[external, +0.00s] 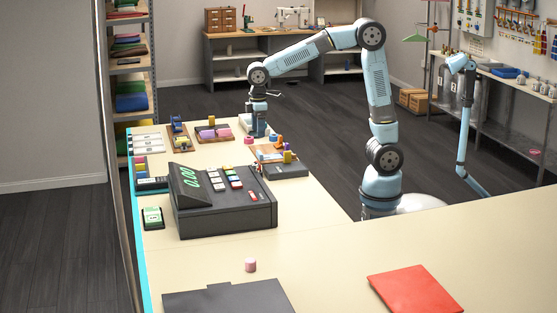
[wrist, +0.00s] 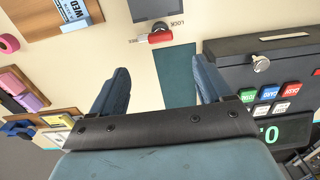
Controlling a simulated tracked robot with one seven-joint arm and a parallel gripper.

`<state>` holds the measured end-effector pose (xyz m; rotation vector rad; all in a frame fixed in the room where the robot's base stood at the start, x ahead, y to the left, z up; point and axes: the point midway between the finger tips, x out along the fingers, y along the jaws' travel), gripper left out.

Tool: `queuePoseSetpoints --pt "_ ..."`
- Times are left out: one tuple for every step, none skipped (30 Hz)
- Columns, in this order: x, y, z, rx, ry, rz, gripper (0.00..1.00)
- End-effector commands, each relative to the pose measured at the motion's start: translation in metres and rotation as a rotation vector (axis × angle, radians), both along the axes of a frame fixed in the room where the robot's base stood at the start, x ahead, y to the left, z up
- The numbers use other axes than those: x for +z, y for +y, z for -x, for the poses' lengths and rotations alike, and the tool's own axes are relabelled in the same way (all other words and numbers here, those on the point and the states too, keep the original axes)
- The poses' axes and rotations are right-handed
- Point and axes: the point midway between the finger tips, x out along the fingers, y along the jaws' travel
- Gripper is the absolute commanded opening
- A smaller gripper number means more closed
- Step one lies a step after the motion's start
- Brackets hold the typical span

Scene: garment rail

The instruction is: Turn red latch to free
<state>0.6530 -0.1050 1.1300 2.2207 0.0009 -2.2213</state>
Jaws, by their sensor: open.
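The red latch (wrist: 153,39) shows in the wrist view as a short red bar lying roughly sideways, with a dark round part at its upper edge. A printed word LOCK (wrist: 177,22) is to its upper right; a small label at its left end is too small to read. My gripper (wrist: 163,72) is open and empty, its two fingers apart, with the latch beyond the fingertips and between them in the picture. In the external view my gripper (external: 258,116) is above the far end of the counter. I cannot make out the latch there with certainty.
A dark cash register (external: 225,212) stands on the counter (external: 330,243); its side with a silver knob (wrist: 261,63) is close to the right finger in the wrist view. Boards with coloured blocks (wrist: 22,92) lie to the left.

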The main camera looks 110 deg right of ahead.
Motion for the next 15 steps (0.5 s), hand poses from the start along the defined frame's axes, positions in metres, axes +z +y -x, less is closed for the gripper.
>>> queuePoseSetpoints --pt "-0.002 0.0 0.0 0.001 0.001 0.0 0.79" --pt "-0.004 0.0 0.0 0.0 0.002 0.0 0.79" --pt "-0.007 0.0 0.0 0.0 0.002 0.0 0.79" --pt "-0.01 0.0 0.0 0.0 0.001 0.0 0.79" --pt "-0.014 0.0 0.0 0.0 0.002 0.0 0.79" --pt "-0.019 0.0 0.0 0.0 0.003 -0.001 0.79" --pt "-0.024 0.0 0.0 0.0 0.003 -0.001 0.79" --pt "-0.029 0.0 0.001 0.0 0.003 -0.001 0.79" --pt "-0.036 0.0 0.0 0.0 0.004 -0.001 0.79" --pt "-0.041 0.0 0.0 0.0 0.003 -0.001 0.79" --pt "-0.047 0.0 0.001 0.0 0.005 -0.001 0.79" --pt "-0.054 0.0 0.001 0.0 0.004 -0.001 0.79" --pt "-0.059 0.0 0.001 0.0 0.003 -0.001 0.79" --pt "-0.064 0.0 0.0 0.0 0.004 -0.001 0.79" --pt "-0.071 0.0 0.0 0.0 0.004 -0.001 0.79"
